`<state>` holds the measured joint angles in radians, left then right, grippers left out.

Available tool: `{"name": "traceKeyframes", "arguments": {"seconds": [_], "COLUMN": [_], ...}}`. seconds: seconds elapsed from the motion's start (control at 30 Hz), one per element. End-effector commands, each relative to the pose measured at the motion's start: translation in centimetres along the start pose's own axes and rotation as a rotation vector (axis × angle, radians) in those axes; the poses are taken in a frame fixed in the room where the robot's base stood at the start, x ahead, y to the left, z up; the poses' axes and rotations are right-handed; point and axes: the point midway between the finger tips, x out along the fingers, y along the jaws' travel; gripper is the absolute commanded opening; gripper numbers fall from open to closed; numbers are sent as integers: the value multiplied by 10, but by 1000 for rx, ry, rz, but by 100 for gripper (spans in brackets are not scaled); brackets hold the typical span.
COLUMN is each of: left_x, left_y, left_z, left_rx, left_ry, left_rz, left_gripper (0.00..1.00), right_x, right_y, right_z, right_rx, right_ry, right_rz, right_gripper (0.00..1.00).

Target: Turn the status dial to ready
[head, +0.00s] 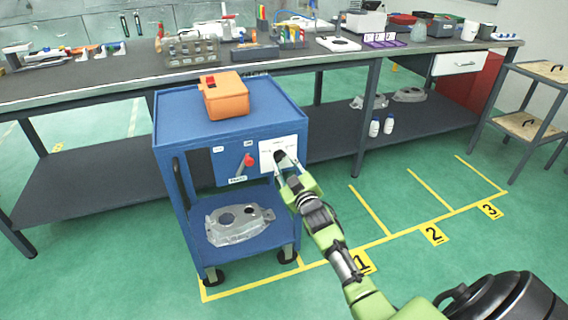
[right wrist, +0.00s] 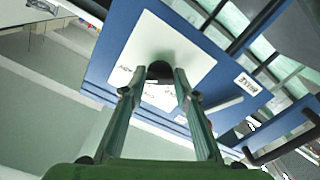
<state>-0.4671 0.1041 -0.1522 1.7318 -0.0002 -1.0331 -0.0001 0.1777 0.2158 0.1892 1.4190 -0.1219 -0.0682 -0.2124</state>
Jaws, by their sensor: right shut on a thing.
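The status dial (head: 280,157) is a dark round knob on a white plate (head: 291,147) on the front of the blue cart (head: 170,125). In the right wrist view the dark dial (right wrist: 160,71) sits between the fingertips, in front of the white plate (right wrist: 193,45). My right gripper (head: 284,165) is shut on the dial. Its fingers (right wrist: 157,80) are on either side of the knob in the right wrist view. The fingers partly hide the dial and the plate's small print, so I cannot read where the dial points. My left gripper is not in view.
A red lever (head: 250,160) is on the cart front left of the dial. An orange box (head: 224,97) stands on the cart top, and a metal casting (head: 238,223) lies on its lower shelf. A long workbench (head: 110,72) runs behind.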

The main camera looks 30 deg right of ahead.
Motion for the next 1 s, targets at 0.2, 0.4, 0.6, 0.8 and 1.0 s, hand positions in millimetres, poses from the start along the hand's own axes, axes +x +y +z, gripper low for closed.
{"name": "traceKeyframes", "arguments": {"seconds": [0.2,0.4,0.6,0.8,1.0], "left_x": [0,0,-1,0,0], "left_y": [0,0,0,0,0], "left_z": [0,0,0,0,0], "left_rx": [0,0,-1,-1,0], "left_ry": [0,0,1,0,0], "left_rz": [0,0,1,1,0], "left_gripper": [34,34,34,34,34], "right_x": [0,0,-9,-46,-88], "right_y": [-1,0,-1,-1,-1], "right_z": [2,1,1,2,2], "right_rx": [3,1,1,0,1], "right_ry": [-3,-1,-1,-3,-4], "right_rz": [-1,-1,-1,-2,-2], "right_gripper": [44,44,44,44,44]}}
